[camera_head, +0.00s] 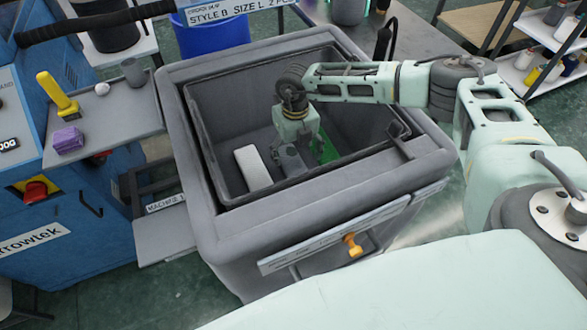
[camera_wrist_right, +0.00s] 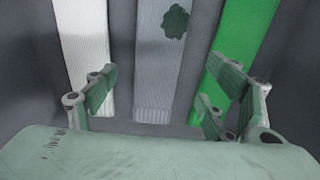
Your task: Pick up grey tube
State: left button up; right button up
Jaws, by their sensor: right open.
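Several knitted tubes lie in the dark grey bin. In the right wrist view, a pale grey tube (camera_wrist_right: 155,62) with a dark green patch lies in the middle. A whitish tube (camera_wrist_right: 85,45) lies left of it and a bright green tube (camera_wrist_right: 238,62) right of it. The whitish tube also shows in the head view (camera_head: 253,168); there the pale grey tube is mostly hidden by my gripper. My right gripper (camera_head: 308,155) reaches down inside the bin. In the wrist view its open fingers (camera_wrist_right: 160,98) stand either side of the middle tube, with nothing held. My left gripper is out of view.
The bin's thick rim (camera_head: 225,225) surrounds the gripper on all sides. A side shelf (camera_head: 110,125) at left carries a yellow tool (camera_head: 57,95), a purple block (camera_head: 68,140) and a grey cup (camera_head: 133,72). A blue bin (camera_head: 205,38) stands behind. Shelving (camera_head: 545,40) is at far right.

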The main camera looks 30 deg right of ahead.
aim_at(294, 166)
jog(key=f, duration=0.2)
jog(key=f+p, duration=0.1)
jog(key=f, duration=0.2)
jog(key=shift+w+a+f, duration=0.1)
jog(key=shift+w+f, duration=0.1)
jog(key=shift+f, duration=0.15)
jog(key=c, duration=1)
